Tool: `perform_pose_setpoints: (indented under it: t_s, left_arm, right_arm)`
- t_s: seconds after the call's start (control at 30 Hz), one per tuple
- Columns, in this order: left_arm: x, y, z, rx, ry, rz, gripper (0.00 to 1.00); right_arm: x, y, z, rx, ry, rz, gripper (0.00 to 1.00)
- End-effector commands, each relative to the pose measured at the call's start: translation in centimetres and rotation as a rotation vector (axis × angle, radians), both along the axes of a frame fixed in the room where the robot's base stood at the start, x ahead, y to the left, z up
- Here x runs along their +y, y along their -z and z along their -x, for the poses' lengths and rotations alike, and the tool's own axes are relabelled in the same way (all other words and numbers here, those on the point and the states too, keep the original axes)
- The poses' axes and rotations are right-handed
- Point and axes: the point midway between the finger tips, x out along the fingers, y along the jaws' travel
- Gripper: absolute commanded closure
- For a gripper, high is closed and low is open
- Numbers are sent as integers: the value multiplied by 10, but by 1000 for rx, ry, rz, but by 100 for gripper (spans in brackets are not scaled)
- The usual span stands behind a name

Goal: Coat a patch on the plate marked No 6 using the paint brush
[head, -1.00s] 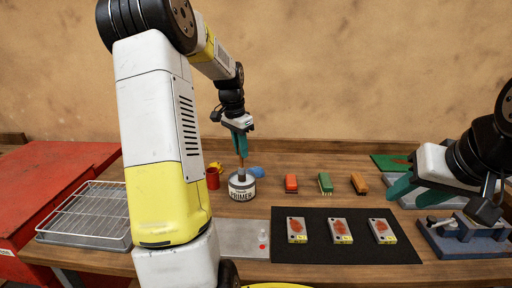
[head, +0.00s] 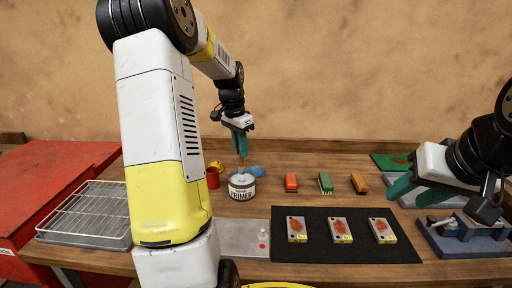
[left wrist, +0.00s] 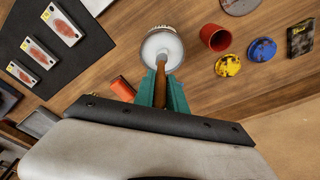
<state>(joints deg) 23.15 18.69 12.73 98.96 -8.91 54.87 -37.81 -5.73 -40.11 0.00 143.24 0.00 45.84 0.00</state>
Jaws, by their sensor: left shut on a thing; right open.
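My left gripper (head: 241,152) is shut on the brown handle of the paint brush (head: 243,164), pointing down. The brush (left wrist: 160,80) also shows in the left wrist view. The tin (left wrist: 150,53) holds pale paint. Three grey plates with reddish patches lie on the black mat: a left plate (head: 297,229), a middle plate (head: 340,230) and a right plate (head: 382,230). Their numbers are too small to read. My right gripper (head: 408,174) is open and empty at the right.
A red cup (left wrist: 215,37) stands near the tin. A wire rack (head: 88,214) is left, a blue-grey fixture (head: 465,237) right.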

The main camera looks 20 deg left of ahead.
Motion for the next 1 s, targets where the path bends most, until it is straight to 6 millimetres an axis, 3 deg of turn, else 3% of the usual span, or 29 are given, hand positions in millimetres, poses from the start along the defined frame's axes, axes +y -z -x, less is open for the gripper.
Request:
perform_pose_setpoints:
  t_s: [0.7, 1.0]
  left_arm:
    - [0, -58, -1, -3, 0, -2, 100]
    - [0, -69, 0, -2, 0, -1, 100]
  right_arm:
    - [0, 0, 0, 0, 0, 0, 57]
    - [0, 0, 0, 0, 0, 0, 57]
